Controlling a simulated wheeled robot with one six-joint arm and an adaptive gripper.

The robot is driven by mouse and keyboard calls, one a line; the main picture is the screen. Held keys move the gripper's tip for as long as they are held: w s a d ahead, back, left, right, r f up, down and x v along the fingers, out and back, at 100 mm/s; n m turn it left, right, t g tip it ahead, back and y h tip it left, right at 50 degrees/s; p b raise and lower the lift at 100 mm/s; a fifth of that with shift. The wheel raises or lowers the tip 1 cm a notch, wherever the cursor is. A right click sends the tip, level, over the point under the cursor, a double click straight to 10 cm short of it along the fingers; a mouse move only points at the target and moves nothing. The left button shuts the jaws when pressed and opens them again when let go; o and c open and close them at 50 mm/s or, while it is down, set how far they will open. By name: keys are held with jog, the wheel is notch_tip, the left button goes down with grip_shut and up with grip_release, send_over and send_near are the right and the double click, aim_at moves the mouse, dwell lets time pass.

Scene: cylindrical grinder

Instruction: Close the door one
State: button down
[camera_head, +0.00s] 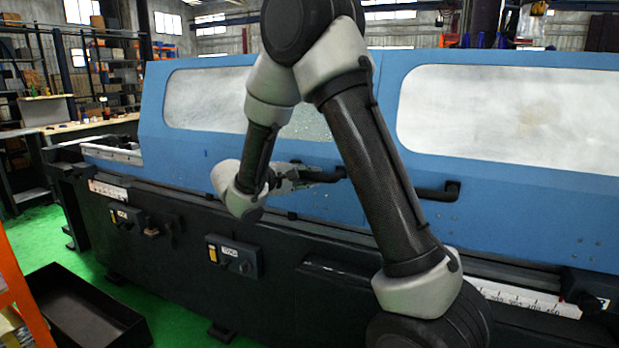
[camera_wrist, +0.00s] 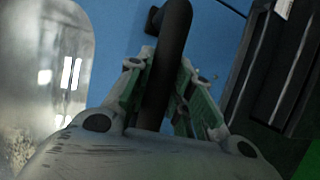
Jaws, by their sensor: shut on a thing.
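The grinder has two blue sliding doors with pale windows, a left door (camera_head: 180,150) and a right door (camera_head: 500,195); I cannot tell which is door one. My gripper (camera_head: 303,177) is at the left door's black bar handle (camera_head: 328,175). In the wrist view, the handle (camera_wrist: 172,35) runs between the two fingers of my gripper (camera_wrist: 161,85), which are shut on it. The right door's handle (camera_head: 440,191) is free. My arm hides much of the area where the doors meet.
Part of the machine bed (camera_head: 112,153) lies uncovered left of the left door. The dark machine base (camera_head: 300,285) has control boxes on its front. A black bin (camera_head: 85,310) stands on the green floor at lower left, beside an orange frame (camera_head: 15,285).

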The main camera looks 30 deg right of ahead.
jog(key=shift+s+d+f, duration=0.15)
jog(key=shift+s, duration=0.05)
jog(key=c, duration=1.3)
grip_release()
jog(key=shift+o, duration=0.2)
jog(key=shift+a, duration=0.2)
jog(key=v, duration=1.1)
jog(key=shift+a, duration=0.3)
jog(key=shift+s, duration=0.1)
